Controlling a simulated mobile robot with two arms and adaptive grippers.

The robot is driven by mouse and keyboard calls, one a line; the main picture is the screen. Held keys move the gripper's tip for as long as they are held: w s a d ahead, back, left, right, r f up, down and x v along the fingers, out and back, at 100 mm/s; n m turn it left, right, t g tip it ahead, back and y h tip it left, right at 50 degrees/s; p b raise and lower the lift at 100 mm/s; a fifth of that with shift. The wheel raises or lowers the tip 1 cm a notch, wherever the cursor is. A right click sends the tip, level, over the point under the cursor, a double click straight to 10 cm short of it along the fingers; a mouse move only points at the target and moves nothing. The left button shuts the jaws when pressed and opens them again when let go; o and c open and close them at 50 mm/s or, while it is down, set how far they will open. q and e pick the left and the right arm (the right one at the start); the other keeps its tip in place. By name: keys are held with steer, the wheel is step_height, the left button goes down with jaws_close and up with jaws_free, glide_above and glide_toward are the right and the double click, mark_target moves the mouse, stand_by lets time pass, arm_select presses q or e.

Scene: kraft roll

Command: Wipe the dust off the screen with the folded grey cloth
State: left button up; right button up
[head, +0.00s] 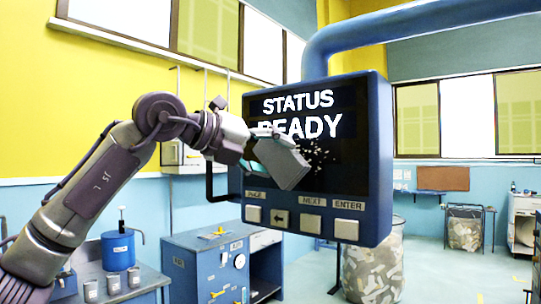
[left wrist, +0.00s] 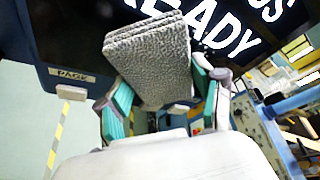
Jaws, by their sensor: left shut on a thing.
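The screen (head: 348,108) is a dark panel in a blue housing, showing "STATUS READY" in white letters. A patch of pale dust specks (head: 316,155) lies on it below the word READY. My left gripper (head: 262,147) is in front of the screen's left part, shut on the folded grey cloth (head: 282,163). In the left wrist view the cloth (left wrist: 150,58) sits between the teal-padded fingers, against or close before the screen; contact is unclear. The cloth's right edge is just left of the visible dust and may hide some. My right gripper is not in view.
Below the screen are a row of square buttons (head: 311,223) and a black handle (head: 212,182) at the left. A blue cabinet (head: 205,265) and a bench with a blue pot (head: 118,250) stand behind. A clear bin (head: 373,265) stands below right.

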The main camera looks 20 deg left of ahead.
arm_select(q)
steer(key=shift+w+d+p, duration=0.35)
steer(key=shift+w+p, duration=0.1)
steer(key=shift+w, duration=0.45)
steer(key=shift+d, duration=0.1)
